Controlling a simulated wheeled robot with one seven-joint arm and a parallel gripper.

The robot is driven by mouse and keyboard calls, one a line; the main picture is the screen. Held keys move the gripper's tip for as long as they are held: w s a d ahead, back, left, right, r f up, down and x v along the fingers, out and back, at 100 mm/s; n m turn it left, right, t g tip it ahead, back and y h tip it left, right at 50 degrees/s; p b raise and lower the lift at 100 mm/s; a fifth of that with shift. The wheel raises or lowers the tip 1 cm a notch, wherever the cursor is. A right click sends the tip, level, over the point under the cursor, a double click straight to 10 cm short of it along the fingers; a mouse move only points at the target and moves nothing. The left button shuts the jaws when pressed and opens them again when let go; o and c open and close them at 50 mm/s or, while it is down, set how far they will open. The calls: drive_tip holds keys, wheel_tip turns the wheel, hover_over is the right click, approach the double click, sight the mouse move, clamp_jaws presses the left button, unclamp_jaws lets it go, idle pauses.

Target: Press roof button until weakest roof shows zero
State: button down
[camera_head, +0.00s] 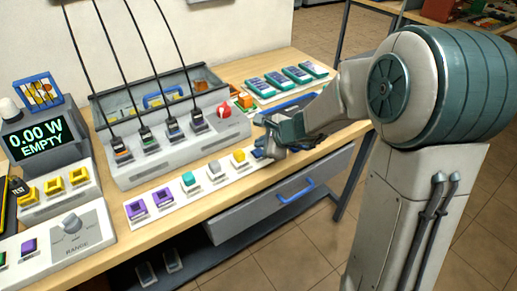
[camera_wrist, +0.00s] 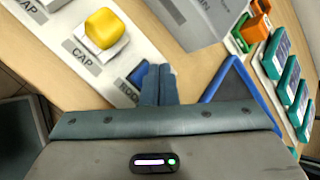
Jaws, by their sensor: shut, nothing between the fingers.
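A button strip (camera_head: 165,217) runs along the front of the table, with purple, teal, grey and yellow buttons. The blue button (camera_head: 258,153) is at its right end, partly hidden by my gripper (camera_head: 266,148). In the wrist view, a partly covered label beginning "ROO" (camera_wrist: 128,91) sits beside the blue button (camera_wrist: 141,71). My gripper (camera_wrist: 158,70) is shut and empty, its fingertips at or over that button; I cannot tell whether they touch it. The yellow button (camera_wrist: 104,30) is labelled "CAP". The display (camera_head: 38,137) reads "0.00 W EMPTY".
A grey console (camera_head: 160,170) with several cabled modules and a red knob (camera_head: 224,110) stands behind the strip. Teal blocks (camera_head: 285,78) lie at the back right. A blue-edged tray (camera_wrist: 235,85) is close beside my fingers. A drawer (camera_head: 280,195) hangs under the tabletop.

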wheel_tip(320, 180, up, 5)
drive_tip(key=p, duration=0.4)
idle(0.3)
idle(0.6)
drive_tip(key=shift+s+r, duration=0.15)
drive_tip(key=s+d+r+n+g+h, duration=0.1)
drive_tip(key=s+d+r+n+h, duration=0.1)
drive_tip(key=s+d+n, duration=0.3)
drive_tip(key=s+d+r+n+g+h, duration=0.1)
drive_tip(key=s+d+n, duration=0.4)
drive_tip(key=s, duration=0.6)
drive_tip(key=s+d+r+n+g+h, duration=0.1)
drive_tip(key=s+d+r+n+h, duration=0.2)
drive_tip(key=s+d+n, duration=0.2)
drive_tip(key=s+n, duration=0.2)
drive_tip(key=s, duration=0.1)
drive_tip(key=shift+n+g+h, duration=0.3)
